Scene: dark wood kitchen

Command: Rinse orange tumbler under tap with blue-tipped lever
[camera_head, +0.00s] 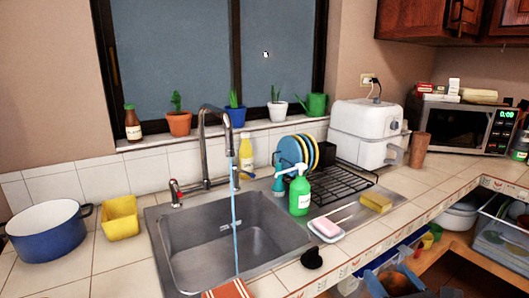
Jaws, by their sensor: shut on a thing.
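The tap (207,130) arches over the grey sink (188,255). A thin blue stream of water (235,235) falls from its spout. A blue-tipped lever (243,173) is on the right of the tap, and a red-tipped lever (178,196) is on the left. I cannot make out an orange tumbler for certain. A brown, tumbler-shaped cup (418,150) stands upright on the right counter, beside the microwave. My gripper is not in view, so what it holds is hidden.
A green pump bottle (299,192), a sponge (375,202) and a soap dish (326,229) are right of the sink. A dish rack (340,183) holds plates. A blue pot (47,231) and yellow tub (121,217) stand left. A striped red cloth (230,290) shows at the front edge.

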